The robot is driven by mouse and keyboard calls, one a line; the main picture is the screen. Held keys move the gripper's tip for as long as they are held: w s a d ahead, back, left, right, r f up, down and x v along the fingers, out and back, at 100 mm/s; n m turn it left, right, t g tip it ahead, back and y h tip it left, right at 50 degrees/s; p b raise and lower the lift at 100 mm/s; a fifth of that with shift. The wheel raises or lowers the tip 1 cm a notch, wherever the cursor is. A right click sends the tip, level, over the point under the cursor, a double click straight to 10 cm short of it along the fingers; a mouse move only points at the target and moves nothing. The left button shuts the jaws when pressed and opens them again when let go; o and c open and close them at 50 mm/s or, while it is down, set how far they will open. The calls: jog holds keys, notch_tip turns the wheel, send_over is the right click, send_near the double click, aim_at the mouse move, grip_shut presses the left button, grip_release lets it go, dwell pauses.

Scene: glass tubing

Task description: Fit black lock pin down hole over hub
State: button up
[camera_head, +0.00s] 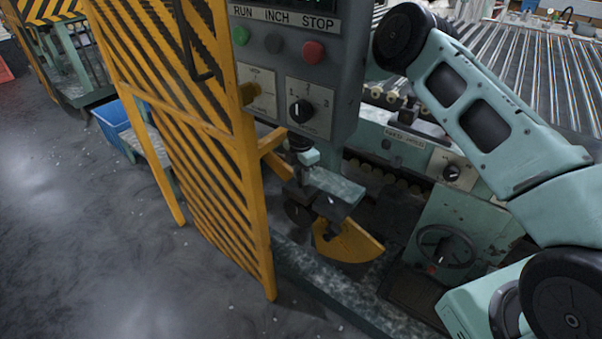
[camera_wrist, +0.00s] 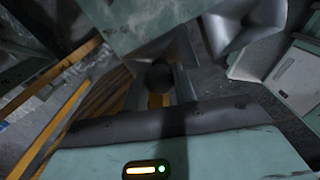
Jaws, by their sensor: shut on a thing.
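In the wrist view my gripper (camera_wrist: 161,80) is shut, its two grey fingers on either side of a round black knob (camera_wrist: 160,74), which looks like the lock pin's head. The pin's shank and its lower end are hidden. A yellow strip shows just below the knob. I cannot tell the hub or the hole for certain.
The grey control panel (camera_head: 300,70) hangs close above the bracket. A yellow striped guard gate (camera_head: 195,140) stands at its left. A handwheel (camera_head: 447,250) is at the right, with rollers (camera_head: 545,65) behind. A blue bin (camera_head: 112,122) stands beyond the gate. The floor at left is clear.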

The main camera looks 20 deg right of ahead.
jog(key=shift+s+a+f+b, duration=0.1)
jog(key=shift+f+b, duration=0.35)
jog(key=shift+f, duration=0.4)
jog(key=o, duration=1)
jog(key=shift+o, duration=0.2)
